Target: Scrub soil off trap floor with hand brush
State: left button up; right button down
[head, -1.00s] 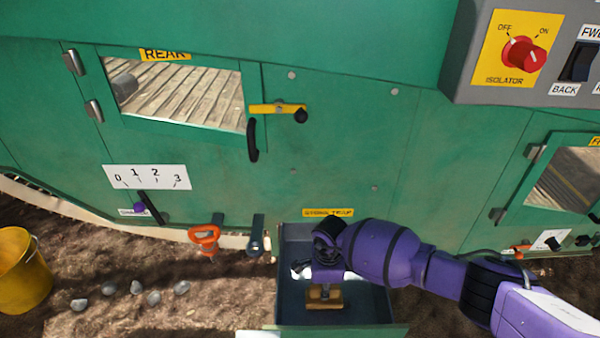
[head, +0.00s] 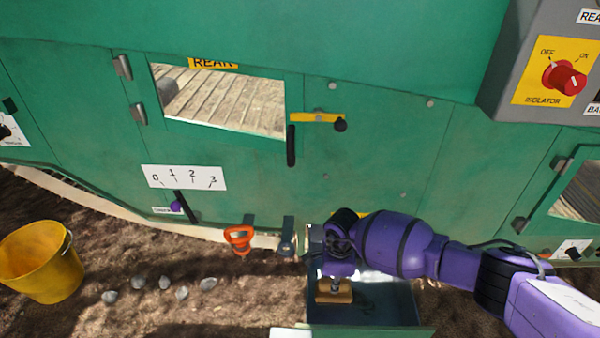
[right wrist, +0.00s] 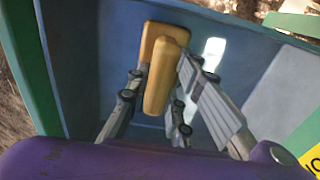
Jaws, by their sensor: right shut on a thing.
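The hand brush (head: 334,292) has a wooden block and handle. My right gripper (head: 338,272) is shut on it, inside the open stone trap, a dark blue-grey box. In the right wrist view the brush (right wrist: 164,70) is between the fingers of my right gripper (right wrist: 158,98), its block toward the trap's far wall. The trap floor (head: 385,302) shows beside the brush, with a bright light patch on it. Bristles are hidden, and I cannot tell if they touch the floor or if soil is there. My left gripper is not in view.
A yellow bucket (head: 40,262) stands on the soil at left, with several grey stones (head: 165,283) nearby. An orange handle (head: 239,239) sticks out left of the trap.

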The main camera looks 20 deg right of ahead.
notch_tip(320, 180, up, 3)
jog(key=shift+d+f+p, duration=0.1)
jog(key=shift+f+p, duration=0.05)
jog(key=shift+p, duration=0.6)
jog(key=shift+r+p, duration=0.4)
jog(key=shift+r, duration=0.2)
